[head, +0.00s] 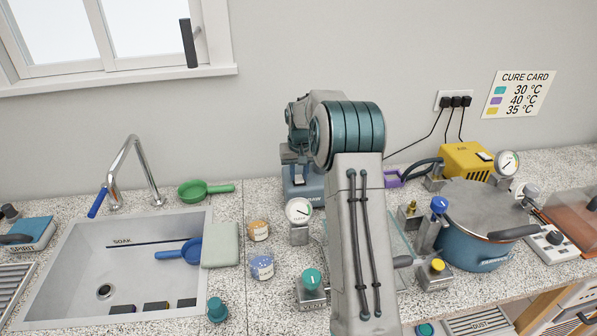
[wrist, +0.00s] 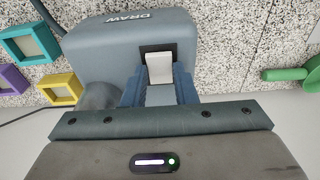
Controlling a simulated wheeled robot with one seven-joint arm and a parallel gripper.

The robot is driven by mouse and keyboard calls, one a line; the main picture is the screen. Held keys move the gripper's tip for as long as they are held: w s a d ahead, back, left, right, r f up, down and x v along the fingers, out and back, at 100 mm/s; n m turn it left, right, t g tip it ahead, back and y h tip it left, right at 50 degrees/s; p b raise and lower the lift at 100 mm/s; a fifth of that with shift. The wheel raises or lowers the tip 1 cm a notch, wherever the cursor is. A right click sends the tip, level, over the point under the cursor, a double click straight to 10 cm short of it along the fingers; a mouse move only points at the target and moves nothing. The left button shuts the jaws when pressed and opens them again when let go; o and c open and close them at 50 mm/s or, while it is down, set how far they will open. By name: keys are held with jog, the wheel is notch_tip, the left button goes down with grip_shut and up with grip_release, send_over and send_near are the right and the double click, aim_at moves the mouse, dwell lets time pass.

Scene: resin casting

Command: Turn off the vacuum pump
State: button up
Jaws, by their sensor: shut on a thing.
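The vacuum pump, a blue-grey box labelled DRAW (wrist: 120,48), fills the upper middle of the wrist view. In the head view the pump (head: 303,190) stands against the back wall, mostly hidden behind my arm. A white rocker switch (wrist: 160,68) sits in a dark recess on its face. My gripper (wrist: 160,92) is at this switch, its blue fingers on either side, shut on it. The fingers are hidden by my arm in the head view. I cannot tell which way the rocker is tipped.
A round gauge (head: 298,212) and a teal-knobbed valve (head: 312,281) stand left of my arm. A blue pot (head: 475,255) and a yellow box (head: 467,160) are on the right. A sink (head: 130,260) is at left; a green ladle (head: 195,190) lies behind it.

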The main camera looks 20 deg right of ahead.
jog(key=o, duration=1)
jog(key=shift+r, duration=0.15)
jog(key=r, duration=0.4)
jog(key=s+r+b, duration=0.1)
jog(key=r, duration=0.8)
jog(key=shift+s+a+r, duration=0.2)
jog(key=shift+s+r, duration=0.05)
jog(key=shift+s, duration=0.1)
